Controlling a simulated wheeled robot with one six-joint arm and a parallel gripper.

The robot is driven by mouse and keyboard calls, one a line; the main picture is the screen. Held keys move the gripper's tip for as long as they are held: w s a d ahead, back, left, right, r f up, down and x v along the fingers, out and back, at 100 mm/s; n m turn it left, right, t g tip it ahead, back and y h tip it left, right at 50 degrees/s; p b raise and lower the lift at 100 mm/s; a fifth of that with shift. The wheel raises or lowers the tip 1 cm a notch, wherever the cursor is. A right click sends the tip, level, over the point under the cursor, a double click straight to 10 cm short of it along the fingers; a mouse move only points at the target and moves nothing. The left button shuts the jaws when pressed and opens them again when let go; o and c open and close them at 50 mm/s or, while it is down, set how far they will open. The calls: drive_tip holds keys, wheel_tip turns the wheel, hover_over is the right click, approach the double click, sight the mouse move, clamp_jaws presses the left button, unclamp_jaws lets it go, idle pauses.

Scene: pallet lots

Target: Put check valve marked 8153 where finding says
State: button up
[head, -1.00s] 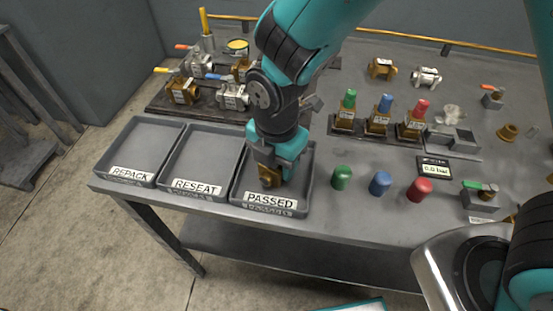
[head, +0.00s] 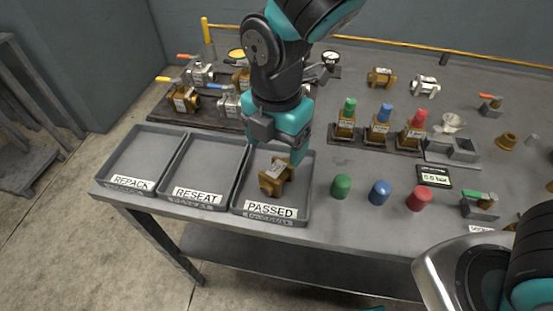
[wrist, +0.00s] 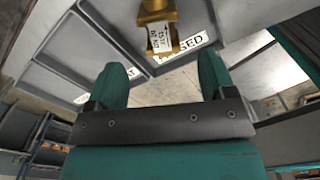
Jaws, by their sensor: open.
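A brass valve with a white tag (head: 275,178) lies in the PASSED tray (head: 302,208). It also shows in the wrist view (wrist: 158,28), just beyond my fingertips, with small tag print that I cannot read surely. My gripper (head: 275,140) is open and empty above the back of that tray, apart from the valve. In the wrist view my gripper's fingers (wrist: 165,80) stand wide apart with nothing between them. The RESEAT tray (head: 200,194) and the REPACK tray (head: 133,183) are empty.
A dark board with several valves (head: 185,100) stands behind the trays. Green, blue and red caps (head: 379,192) stand right of them, before a rack of capped brass valves (head: 379,132). A small display (head: 434,176) reads about 0.0. Two loose valves (head: 381,77) lie at the back.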

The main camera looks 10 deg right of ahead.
sight(277, 168)
drive_tip(key=s+d+r+m+y, duration=0.4)
drive_tip(key=s+d+r+m, duration=0.5)
drive_tip(key=m, duration=1.1)
drive_tip(key=shift+s+d+r+m, duration=0.25)
drive_tip(key=shift+s+r+m, duration=0.05)
drive_tip(key=shift+s+r, duration=0.75)
drive_tip(key=shift+f, duration=0.1)
drive_tip(key=shift+r+p, duration=0.7)
drive_tip(key=shift+p, duration=0.05)
